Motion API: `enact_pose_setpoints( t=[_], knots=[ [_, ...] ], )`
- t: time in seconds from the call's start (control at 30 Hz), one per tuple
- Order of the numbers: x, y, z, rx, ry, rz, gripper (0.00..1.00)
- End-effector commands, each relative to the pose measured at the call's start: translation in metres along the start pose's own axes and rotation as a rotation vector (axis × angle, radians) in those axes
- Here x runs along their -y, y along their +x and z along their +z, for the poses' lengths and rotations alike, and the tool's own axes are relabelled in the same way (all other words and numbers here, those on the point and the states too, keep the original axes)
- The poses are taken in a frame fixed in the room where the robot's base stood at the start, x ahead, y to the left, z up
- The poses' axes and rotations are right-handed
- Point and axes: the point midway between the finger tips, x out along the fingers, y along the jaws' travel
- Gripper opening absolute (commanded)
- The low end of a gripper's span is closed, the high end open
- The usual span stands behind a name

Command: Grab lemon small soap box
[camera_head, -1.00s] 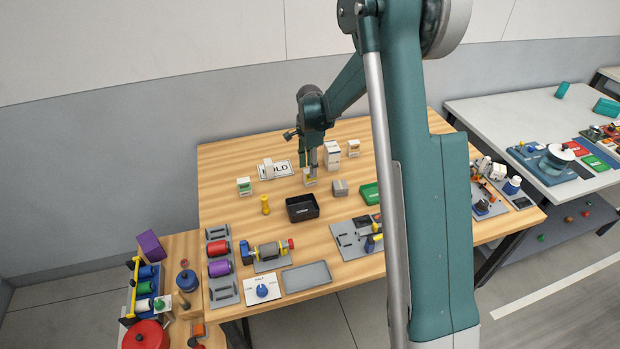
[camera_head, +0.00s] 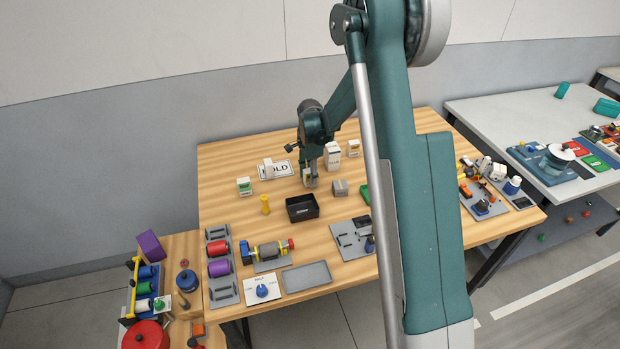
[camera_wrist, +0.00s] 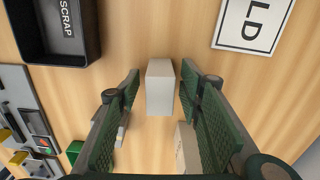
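A small white box with a yellowish label (camera_head: 308,173), which looks like the lemon soap box, stands on the wooden table, partly hidden by my gripper (camera_head: 310,180). In the wrist view, the plain white top of the box (camera_wrist: 160,88) lies between the two green-padded fingers of my gripper (camera_wrist: 160,73). The fingers are open, with a gap of bare wood on each side of the box. The label cannot be seen from the wrist.
A black SCRAP bin (camera_head: 301,208) and a grey block (camera_head: 340,188) stand nearby. A HOLD sign (camera_head: 282,169) with a white box is to the left. A green-labelled box (camera_head: 244,187), a taller white box (camera_head: 332,155) and an orange-labelled box (camera_head: 353,148) stand around.

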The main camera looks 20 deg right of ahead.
Motion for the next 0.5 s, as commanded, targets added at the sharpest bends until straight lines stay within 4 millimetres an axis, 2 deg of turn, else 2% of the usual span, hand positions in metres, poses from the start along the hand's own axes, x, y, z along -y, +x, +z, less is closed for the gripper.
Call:
enact_pose_setpoints(
  t=[0.47,0.5],
  knots=[
    [-0.0001,-0.0003,0.0001,0.000,0.000,0.000,0.37],
    [-0.0001,-0.0004,0.0001,0.000,0.000,0.000,0.31]
  ],
)
